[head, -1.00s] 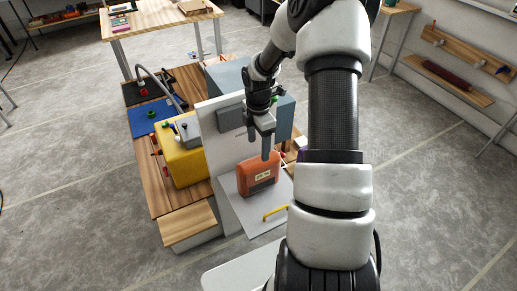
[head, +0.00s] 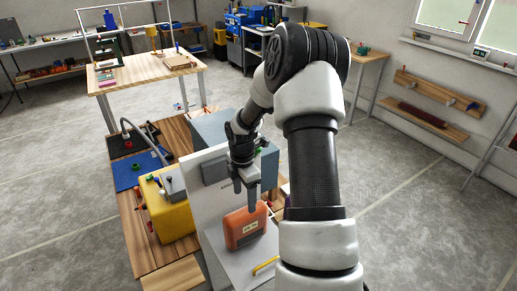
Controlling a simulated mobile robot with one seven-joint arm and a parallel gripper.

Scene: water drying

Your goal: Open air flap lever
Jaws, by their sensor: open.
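My gripper (head: 246,192) points down with its two fingers apart and nothing visible between them. In the picture it is just above an orange box (head: 245,228) with a pale label, in front of a white upright panel (head: 205,195). I cannot tell whether the fingers touch anything. The orange box stands on a grey plate (head: 222,255) that has a yellow handle (head: 265,265) at its front. I cannot make out the air flap lever for certain. My arm covers the area right of the panel.
Left of the panel stands a yellow box (head: 170,218) with small colored parts on a wooden bench top (head: 130,235). Behind it lie a blue mat (head: 135,170) and a grey block (head: 212,130). A wooden table (head: 135,75) stands farther back. Open floor (head: 430,230) lies to the right.

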